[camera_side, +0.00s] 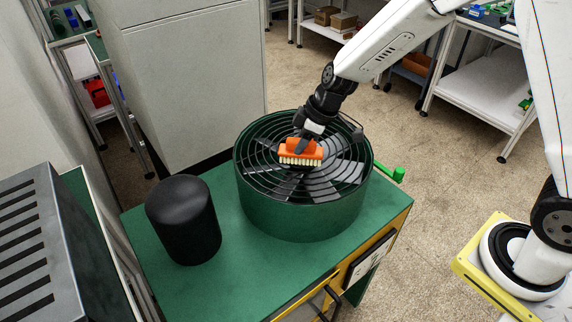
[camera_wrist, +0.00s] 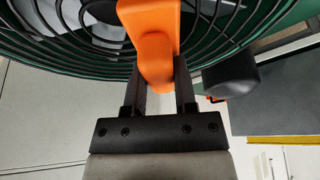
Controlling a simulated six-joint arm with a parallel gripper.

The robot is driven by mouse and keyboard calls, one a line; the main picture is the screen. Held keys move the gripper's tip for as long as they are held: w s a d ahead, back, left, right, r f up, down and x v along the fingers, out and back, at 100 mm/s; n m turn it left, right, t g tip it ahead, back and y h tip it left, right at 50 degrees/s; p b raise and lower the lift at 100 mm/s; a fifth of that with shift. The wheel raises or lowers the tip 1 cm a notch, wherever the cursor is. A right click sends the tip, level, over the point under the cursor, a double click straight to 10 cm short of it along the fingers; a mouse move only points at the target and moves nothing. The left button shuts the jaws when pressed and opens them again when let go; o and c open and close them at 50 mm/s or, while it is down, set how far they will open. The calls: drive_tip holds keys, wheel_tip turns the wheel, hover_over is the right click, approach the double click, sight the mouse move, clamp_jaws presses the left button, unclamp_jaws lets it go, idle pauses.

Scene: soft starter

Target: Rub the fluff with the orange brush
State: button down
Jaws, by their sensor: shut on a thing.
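The orange brush (camera_side: 301,148) has pale bristles pointing down and is held over the black wire grille of a round green fan housing (camera_side: 300,215). Its bristles are at or just above the grille; I cannot tell whether they touch. My gripper (camera_side: 303,138) is shut on the brush from above. In the wrist view, the two dark fingers of my gripper (camera_wrist: 160,78) stand either side of the orange handle (camera_wrist: 152,35). I cannot make out any fluff in either view; the brush and gripper cover part of the grille.
A black cylinder (camera_side: 183,220) stands on the green tabletop (camera_side: 240,275), left of the fan. A small green part (camera_side: 398,174) sticks out at the table's right edge. A grey slotted box (camera_side: 35,245) stands at the far left. A pale cabinet (camera_side: 195,80) rises behind the table.

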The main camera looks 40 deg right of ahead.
drive_tip(key=a, duration=0.2)
drive_tip(key=shift+a, duration=0.3)
drive_tip(key=shift+d, duration=5.85)
drive_tip(key=shift+d+r, duration=0.15)
wheel_tip(320, 180, up, 8)
